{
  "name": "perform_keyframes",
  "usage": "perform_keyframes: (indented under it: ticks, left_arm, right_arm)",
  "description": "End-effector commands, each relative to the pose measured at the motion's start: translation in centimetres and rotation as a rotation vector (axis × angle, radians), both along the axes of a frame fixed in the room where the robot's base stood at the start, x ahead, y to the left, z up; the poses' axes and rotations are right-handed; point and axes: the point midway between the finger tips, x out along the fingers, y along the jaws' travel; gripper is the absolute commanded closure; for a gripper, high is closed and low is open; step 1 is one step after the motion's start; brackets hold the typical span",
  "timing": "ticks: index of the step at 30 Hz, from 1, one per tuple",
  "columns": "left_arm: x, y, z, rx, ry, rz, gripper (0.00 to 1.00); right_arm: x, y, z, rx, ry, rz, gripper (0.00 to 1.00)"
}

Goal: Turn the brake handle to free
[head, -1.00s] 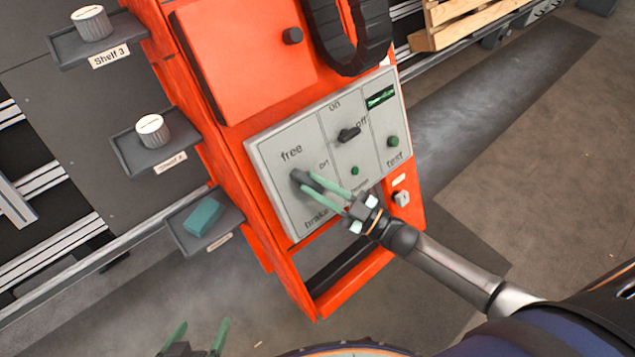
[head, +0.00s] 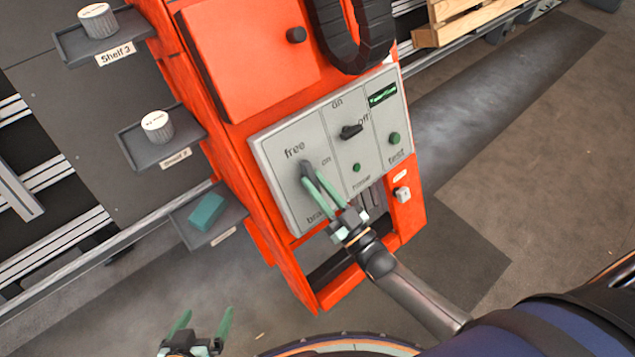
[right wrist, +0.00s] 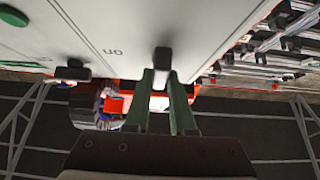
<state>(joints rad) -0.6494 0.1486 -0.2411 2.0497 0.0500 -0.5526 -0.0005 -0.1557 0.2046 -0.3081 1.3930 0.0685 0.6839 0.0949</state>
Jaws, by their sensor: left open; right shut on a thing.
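The dark brake handle (head: 306,172) is on the left section of the grey control panel (head: 281,178), between the printed words "free" above and "brake" below. My right gripper (head: 313,180) is shut on the handle, with its green fingers reaching up to it from below right. In the right wrist view the handle (right wrist: 162,58) shows as a dark block at the fingertips (right wrist: 160,74). The fingers hide part of the handle and of the word "brake". My left gripper (head: 203,325) is open and empty at the bottom of the head view, well away from the panel.
The panel also carries a black on/off switch (head: 351,132) and a green test button (head: 394,139). Floor at right is clear.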

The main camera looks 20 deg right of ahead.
Motion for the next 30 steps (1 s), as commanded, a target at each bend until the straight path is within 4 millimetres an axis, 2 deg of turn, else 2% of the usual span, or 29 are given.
perform_keyframes:
  ticks: [9,10,18,26,30]
  left_arm:
    - [0.0,0.0,0.1,-0.001,-0.003,0.0,0.03]
    - [0.0,0.0,0.2,-0.001,-0.003,0.0,0.03]
    - [0.0,0.0,0.3,-0.002,-0.005,0.001,0.03]
    - [0.0,-0.1,0.3,-0.003,-0.004,0.002,0.03]
    - [0.0,-0.1,0.4,-0.003,-0.004,0.002,0.03]
  right_arm:
    - [0.0,0.0,0.1,0.009,0.001,-0.002,1.0]
    - [0.0,0.0,0.1,0.009,0.001,-0.002,0.75]
    - [0.0,0.0,0.1,0.006,0.0,0.0,0.47]
    - [-0.2,-0.1,0.0,0.004,0.001,0.0,0.47]
    - [-1.5,-0.5,-0.5,0.003,0.003,0.0,0.47]
